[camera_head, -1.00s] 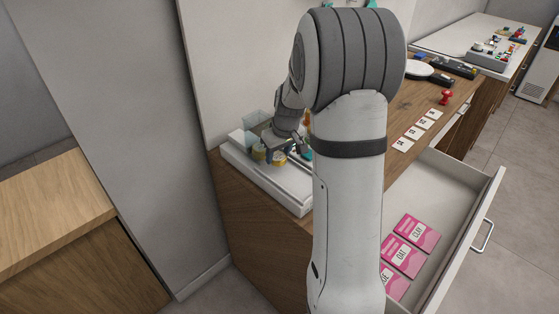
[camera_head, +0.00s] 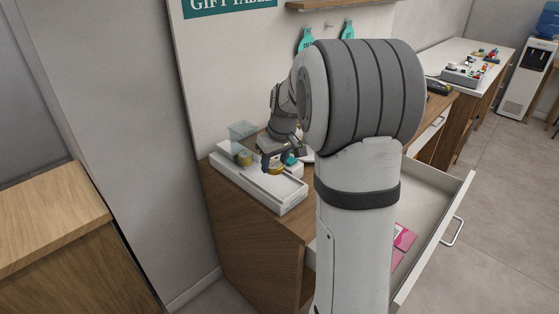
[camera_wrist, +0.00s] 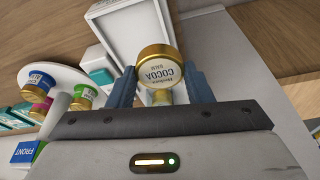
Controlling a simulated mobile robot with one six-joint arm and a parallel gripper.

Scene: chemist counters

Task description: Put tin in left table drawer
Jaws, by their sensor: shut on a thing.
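A gold-rimmed tin labelled COCOA (camera_wrist: 158,72) sits between the two blue fingers of my gripper (camera_wrist: 160,90) in the wrist view. The gripper is shut on it. In the head view my gripper (camera_head: 274,160) holds the tin (camera_head: 276,170) just above the white tray at the counter's left end; whether it is clear of the tray is hard to tell. An open white drawer (camera_head: 448,205) juts out from the counter on the right, with pink packets (camera_head: 404,238) inside. My arm hides much of the drawer.
The white tray (camera_head: 285,197) holds a clear box (camera_head: 243,131) and another yellowish tin (camera_head: 245,158). The wrist view shows a round white stand (camera_wrist: 62,76) with several coloured tins. A wall stands behind the counter. The floor right of the drawer is clear.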

